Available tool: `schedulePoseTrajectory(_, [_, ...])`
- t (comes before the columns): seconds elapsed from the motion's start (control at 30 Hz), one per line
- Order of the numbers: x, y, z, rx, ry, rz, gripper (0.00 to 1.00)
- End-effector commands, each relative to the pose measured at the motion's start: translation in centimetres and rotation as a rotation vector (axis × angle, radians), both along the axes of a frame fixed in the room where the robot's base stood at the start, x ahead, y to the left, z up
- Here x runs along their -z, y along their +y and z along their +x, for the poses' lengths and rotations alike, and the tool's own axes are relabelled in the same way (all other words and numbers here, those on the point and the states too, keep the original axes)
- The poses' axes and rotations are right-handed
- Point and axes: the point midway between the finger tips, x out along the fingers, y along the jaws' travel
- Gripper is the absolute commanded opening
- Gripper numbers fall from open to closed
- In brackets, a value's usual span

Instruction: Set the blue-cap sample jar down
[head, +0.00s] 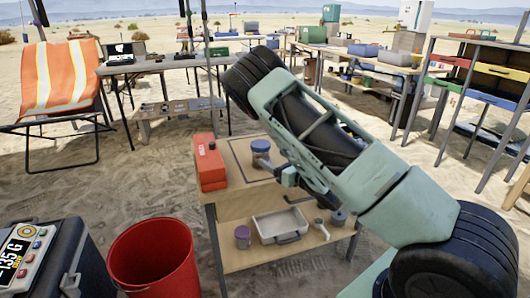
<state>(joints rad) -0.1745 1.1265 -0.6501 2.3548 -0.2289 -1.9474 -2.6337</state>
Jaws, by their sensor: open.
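The blue-cap sample jar (261,148) stands upright on the wooden tabletop (236,153) of a small two-level table, inside a dark marked outline. My gripper (274,168) reaches in from the right, low over the tabletop, with its fingers close beside the jar. The gripper is open. Whether a finger still touches the jar is too small to tell. My arm covers the right part of the tabletop.
A red box (209,162) sits at the tabletop's left edge. The lower shelf holds a purple-capped jar (243,237), a grey tray (282,225) and small items. A red bucket (152,258) stands at the front left. An orange striped chair (62,82) is farther back.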

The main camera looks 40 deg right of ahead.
Motion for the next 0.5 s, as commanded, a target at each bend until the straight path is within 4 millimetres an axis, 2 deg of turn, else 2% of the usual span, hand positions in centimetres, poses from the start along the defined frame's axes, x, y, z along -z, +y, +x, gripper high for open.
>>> schedulePoseTrajectory(0.03, [0.3,-0.3,-1.3,0.005,0.004,0.000,0.70])
schedulePoseTrajectory(0.1, [0.3,-0.5,-2.6,0.006,0.000,0.002,0.70])
schedulePoseTrajectory(0.5, [0.1,-0.5,-4.4,0.001,-0.001,0.001,0.70])
